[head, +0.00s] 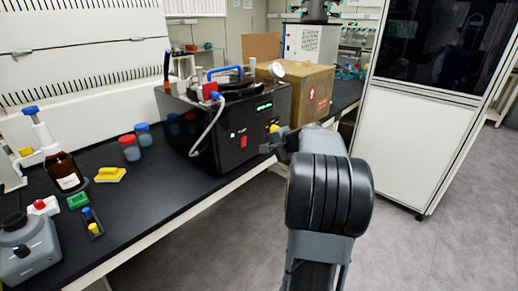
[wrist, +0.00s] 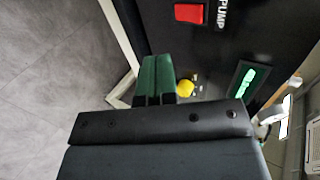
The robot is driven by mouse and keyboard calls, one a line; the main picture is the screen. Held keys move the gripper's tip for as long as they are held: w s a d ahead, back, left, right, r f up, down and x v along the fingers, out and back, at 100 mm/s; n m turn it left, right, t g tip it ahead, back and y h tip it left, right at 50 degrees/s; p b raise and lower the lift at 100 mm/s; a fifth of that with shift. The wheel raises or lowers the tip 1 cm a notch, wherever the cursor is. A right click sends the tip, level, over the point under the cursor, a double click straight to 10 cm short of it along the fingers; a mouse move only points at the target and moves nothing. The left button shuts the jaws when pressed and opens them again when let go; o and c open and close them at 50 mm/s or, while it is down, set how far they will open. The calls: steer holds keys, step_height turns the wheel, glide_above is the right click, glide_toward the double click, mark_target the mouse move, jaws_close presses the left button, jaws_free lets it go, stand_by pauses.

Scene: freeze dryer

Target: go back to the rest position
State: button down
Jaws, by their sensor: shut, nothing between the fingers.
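The black freeze dryer (head: 232,125) stands on the dark bench, its front panel facing my arm. The panel has a red switch (head: 243,141), a green-lit display (head: 264,107) and a yellow knob (head: 273,128). In the wrist view the red switch (wrist: 190,13) is marked PUMP, and the yellow knob (wrist: 185,88) shows just right of my fingertips. My gripper (wrist: 158,75) is shut and empty, its green fingers together in front of the panel. I cannot tell whether they touch it. In the head view my gripper (head: 268,148) is small and partly hidden by my arm.
The bench (head: 150,190) carries jars, a brown bottle (head: 66,175) and small coloured items at left. A cardboard box (head: 303,92) stands beside the dryer. A tall white cabinet (head: 408,140) is at right. Open grey floor (head: 440,250) lies in front of the bench and cabinet.

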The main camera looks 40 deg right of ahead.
steer(key=shift+v, duration=1.55)
steer(key=s+a+f+n+g, duration=0.1)
steer(key=s+a+f+g, duration=0.15)
steer(key=s+f, duration=0.2)
steer(key=s+a+n+g+p, duration=0.3)
steer(key=a+n+g+p, duration=0.15)
steer(key=a, duration=0.35)
steer(key=s+a+r+n+h+p, duration=0.1)
steer(key=s+a+r+n+p, duration=0.3)
steer(key=a, duration=0.5)
steer(key=s+a+r+n+h+p, duration=0.1)
steer(key=s+a+r+n+p, duration=0.3)
steer(key=a+r+n+p, duration=0.2)
steer(key=a+r+p, duration=0.1)
steer(key=a+p, duration=0.1)
steer(key=a, duration=0.1)
steer(key=shift+s+g, duration=0.35)
steer(key=shift+g, duration=0.05)
